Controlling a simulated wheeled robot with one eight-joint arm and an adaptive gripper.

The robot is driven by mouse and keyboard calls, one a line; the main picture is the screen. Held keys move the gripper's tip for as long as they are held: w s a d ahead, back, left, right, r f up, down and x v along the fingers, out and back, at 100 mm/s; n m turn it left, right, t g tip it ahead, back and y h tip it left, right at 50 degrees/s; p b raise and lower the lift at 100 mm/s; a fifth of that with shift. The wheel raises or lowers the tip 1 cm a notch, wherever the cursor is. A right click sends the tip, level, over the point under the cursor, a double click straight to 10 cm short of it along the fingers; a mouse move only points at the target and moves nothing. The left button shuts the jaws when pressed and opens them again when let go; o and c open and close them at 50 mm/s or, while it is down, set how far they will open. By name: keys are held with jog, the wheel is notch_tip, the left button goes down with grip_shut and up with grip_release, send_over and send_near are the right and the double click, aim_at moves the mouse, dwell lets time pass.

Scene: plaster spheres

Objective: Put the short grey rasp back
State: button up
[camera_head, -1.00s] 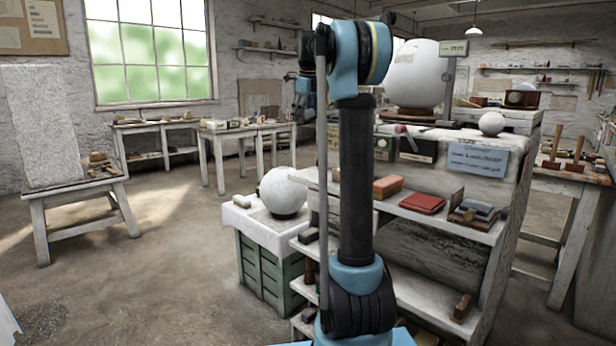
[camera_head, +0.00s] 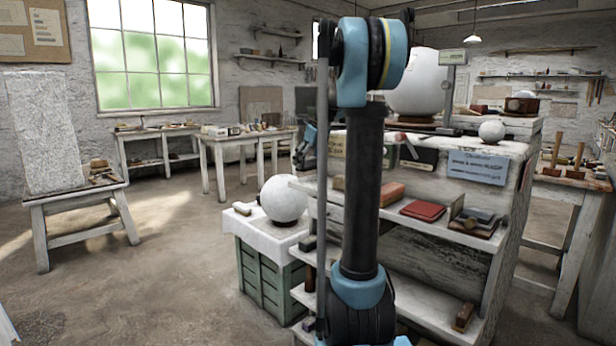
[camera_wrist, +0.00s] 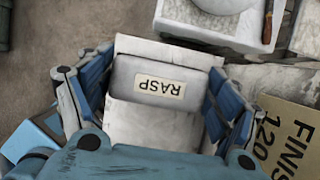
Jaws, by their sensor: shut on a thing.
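In the wrist view, my gripper (camera_wrist: 158,90) has its blue fingers on both sides of a grey, round-edged block, the short grey rasp (camera_wrist: 125,78). Its pale label reads RASP and appears upside down. The fingers are shut on it. A pale, flat-looking surface (camera_wrist: 150,125) shows behind and below the block; I cannot tell whether they touch. In the head view, my gripper (camera_head: 304,148) hangs at the left end of the shelf unit, partly behind my own arm. The rasp cannot be made out there.
The white shelf unit (camera_head: 450,257) holds a red box (camera_head: 424,210) and other small items. A green crate (camera_head: 262,275) with a white top bears a plaster sphere (camera_head: 284,198). A board reading FINISH 120 (camera_wrist: 290,130) lies right of my gripper.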

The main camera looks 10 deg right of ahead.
aim_at(308, 180)
jog(key=shift+f, duration=2.25)
jog(key=o, duration=1.1)
jog(key=shift+c, duration=0.2)
jog(key=v, duration=1.2)
jog(key=s+a+f+n+h, duration=0.1)
jog(key=s+f+n, duration=0.8)
jog(key=s, duration=0.4)
jog(key=s+f+n+h, duration=0.1)
jog(key=s+f+n, duration=0.9)
jog(key=s, duration=0.4)
jog(key=s+a+f+n+g, duration=0.1)
jog(key=s+f+n, duration=0.9)
jog(key=s, duration=0.3)
jog(key=shift+s+a+f+h, duration=0.35)
jog(key=shift+a+f+h, duration=0.05)
jog(key=shift+f, duration=0.25)
